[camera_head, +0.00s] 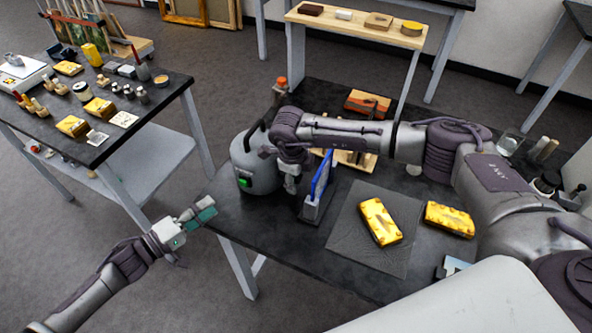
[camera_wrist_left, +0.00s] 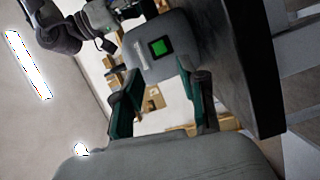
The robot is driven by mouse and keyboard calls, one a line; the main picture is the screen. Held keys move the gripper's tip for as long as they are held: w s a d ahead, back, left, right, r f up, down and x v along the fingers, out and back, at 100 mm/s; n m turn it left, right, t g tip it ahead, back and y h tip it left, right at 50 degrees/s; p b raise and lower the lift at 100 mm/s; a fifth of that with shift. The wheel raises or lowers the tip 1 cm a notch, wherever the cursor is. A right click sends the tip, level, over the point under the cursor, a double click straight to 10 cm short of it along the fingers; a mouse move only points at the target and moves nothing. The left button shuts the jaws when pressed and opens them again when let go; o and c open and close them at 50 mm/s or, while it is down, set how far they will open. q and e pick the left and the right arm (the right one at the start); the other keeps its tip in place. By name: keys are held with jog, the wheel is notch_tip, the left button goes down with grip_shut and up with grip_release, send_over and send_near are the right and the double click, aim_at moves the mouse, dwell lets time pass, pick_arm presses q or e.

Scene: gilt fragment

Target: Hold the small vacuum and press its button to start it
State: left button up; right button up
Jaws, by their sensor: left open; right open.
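The small vacuum (camera_head: 262,176) is a grey rounded canister at the left end of the black worktable (camera_head: 270,235). Its green button (camera_head: 244,182) is on the side facing my left gripper. The vacuum and its lit green button (camera_wrist_left: 158,47) also show in the left wrist view. My left gripper (camera_head: 201,214) is open and empty, off the table's left edge, apart from the vacuum. Its green-padded fingers (camera_wrist_left: 165,100) are spread in the wrist view. My right gripper (camera_head: 291,183) is open at the vacuum's right side; I cannot tell whether it touches. My right wrist hides part of the vacuum's top.
A blue-framed upright holder (camera_head: 318,187) stands just right of my right gripper. A grey mat (camera_head: 350,245) bears a gilt piece (camera_head: 380,221); another gilt piece (camera_head: 449,219) lies beside it. A second crowded table (camera_head: 150,115) stands left, with open floor between.

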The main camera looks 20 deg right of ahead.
jog(key=shift+f, duration=0.1)
grip_shut()
pick_arm(q)
grip_shut()
dwell(0.4)
dwell(0.8)
dwell(0.4)
